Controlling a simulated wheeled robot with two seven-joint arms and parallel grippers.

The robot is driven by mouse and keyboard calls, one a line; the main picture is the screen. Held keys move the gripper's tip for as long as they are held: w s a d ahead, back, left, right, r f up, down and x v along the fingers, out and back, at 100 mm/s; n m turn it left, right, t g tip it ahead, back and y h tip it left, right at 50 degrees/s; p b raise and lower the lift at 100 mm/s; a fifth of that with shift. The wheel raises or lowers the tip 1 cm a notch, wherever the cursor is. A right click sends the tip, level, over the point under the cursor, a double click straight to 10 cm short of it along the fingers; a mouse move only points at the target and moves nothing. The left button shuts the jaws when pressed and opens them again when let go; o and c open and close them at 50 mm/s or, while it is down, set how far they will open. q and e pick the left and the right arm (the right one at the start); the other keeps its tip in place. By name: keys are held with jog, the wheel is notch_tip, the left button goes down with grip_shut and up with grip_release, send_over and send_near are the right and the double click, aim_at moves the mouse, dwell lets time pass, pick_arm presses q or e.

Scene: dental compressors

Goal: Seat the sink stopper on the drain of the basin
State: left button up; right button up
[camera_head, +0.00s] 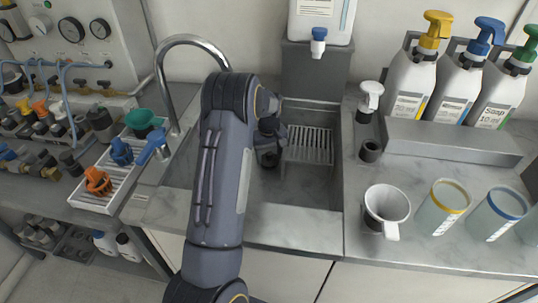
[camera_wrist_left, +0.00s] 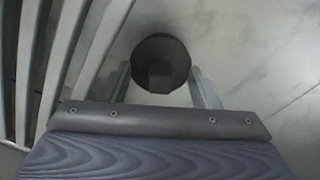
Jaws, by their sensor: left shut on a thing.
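The sink basin (camera_head: 305,190) is grey, with a slotted grate (camera_head: 310,146) at its back. My left gripper (camera_head: 270,146) reaches down into the basin, just left of the grate. It is shut on the dark round sink stopper (camera_head: 268,159), low over the basin floor. In the left wrist view the stopper (camera_wrist_left: 160,50) is a dark disc with a squarish part at its middle, between the two fingers (camera_wrist_left: 162,88). The drain cannot be made out; the stopper and gripper may cover it. I cannot tell whether the stopper touches the floor. My right gripper is out of view.
A curved faucet (camera_head: 190,42) stands at the basin's back left. A white tray (camera_head: 95,185) with coloured fittings lies left. On the right counter are a white jug (camera_head: 387,205), clear cups, pump bottles (camera_head: 410,90) and a small dark cylinder (camera_head: 370,150). The basin's front right is clear.

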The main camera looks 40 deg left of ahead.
pick_arm(q)
jog(key=shift+s+d+f, duration=0.1)
jog(key=shift+s+f, duration=0.15)
jog(key=shift+f, duration=0.25)
jog(key=o, duration=1.1)
jog(key=shift+f, duration=0.1)
jog(key=shift+c, duration=0.2)
jog(key=r, duration=0.9)
jog(key=shift+w+p, duration=0.3)
jog(key=shift+p, duration=0.1)
jog(key=shift+r, duration=0.2)
jog(key=s+d+r+m+t+h+p, duration=0.1)
jog(key=s+d+r+m+t+p, duration=0.15)
jog(key=s+d+r, duration=0.55)
jog(key=s+d+r+m+t+h+p, duration=0.1)
jog(key=s+d+r+m+h+p, duration=0.15)
jog(key=s+d+r, duration=0.6)
jog(key=s+d+r+m+t+p, duration=0.1)
jog(key=s+d+r+m+p, duration=0.1)
jog(key=s, duration=0.4)
jog(key=s+d+r+m+t+p, duration=0.1)
jog(key=s+d+r+m+p, duration=0.1)
jog(key=s, duration=0.4)
jog(key=d+m, duration=0.1)
jog(key=d, duration=0.1)
jog(key=shift+s+d, duration=0.25)
jog(key=shift+d, duration=0.15)
